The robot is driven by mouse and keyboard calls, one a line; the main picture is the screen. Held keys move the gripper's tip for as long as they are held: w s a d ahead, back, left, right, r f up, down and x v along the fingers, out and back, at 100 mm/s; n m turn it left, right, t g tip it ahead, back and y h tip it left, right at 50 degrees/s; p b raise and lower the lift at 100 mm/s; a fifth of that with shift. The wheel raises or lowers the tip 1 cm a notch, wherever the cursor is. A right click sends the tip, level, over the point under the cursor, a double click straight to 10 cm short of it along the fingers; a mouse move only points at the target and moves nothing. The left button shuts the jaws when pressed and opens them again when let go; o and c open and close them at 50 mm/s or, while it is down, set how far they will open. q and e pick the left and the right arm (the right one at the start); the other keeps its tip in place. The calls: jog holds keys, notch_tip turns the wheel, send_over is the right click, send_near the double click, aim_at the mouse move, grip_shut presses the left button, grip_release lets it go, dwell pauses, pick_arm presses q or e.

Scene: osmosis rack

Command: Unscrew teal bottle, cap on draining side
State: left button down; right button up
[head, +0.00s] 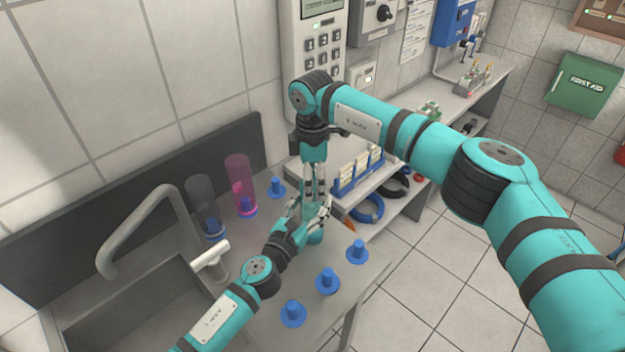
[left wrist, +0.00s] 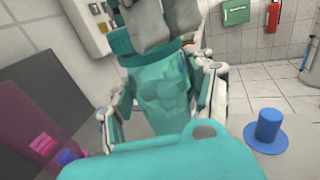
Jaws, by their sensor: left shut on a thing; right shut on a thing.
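The teal bottle (head: 315,238) stands upright at the right part of the steel sink unit, mostly hidden by my grippers in the head view. In the left wrist view its translucent teal body (left wrist: 165,95) fills the space between my left fingers. My left gripper (head: 311,212) is shut on the bottle's body from the front left. My right gripper (head: 315,188) comes down from above and is shut on the bottle's teal cap (left wrist: 122,41). The cap is at the bottle's top; I cannot tell whether its thread is free. The draining side (head: 265,325) is the flat steel surface around the bottle.
Several blue pegs stand on the draining side, such as the front one (head: 292,312) and the right one (head: 357,252). A pink bottle (head: 240,178) and a grey bottle (head: 202,200) stand upside down behind. The tap (head: 150,215) and basin are at left.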

jog(key=n, duration=0.8)
jog(key=shift+r+n, duration=0.1)
jog(key=shift+n, duration=0.2)
jog(key=n, duration=1.2)
jog(key=shift+n, duration=0.4)
jog(key=n, duration=0.8)
jog(key=shift+n, duration=0.3)
jog(key=n, duration=1)
jog(key=shift+n, duration=0.4)
jog(key=n, duration=1.2)
jog(key=shift+r, duration=0.1)
jog(key=shift+r, duration=0.15)
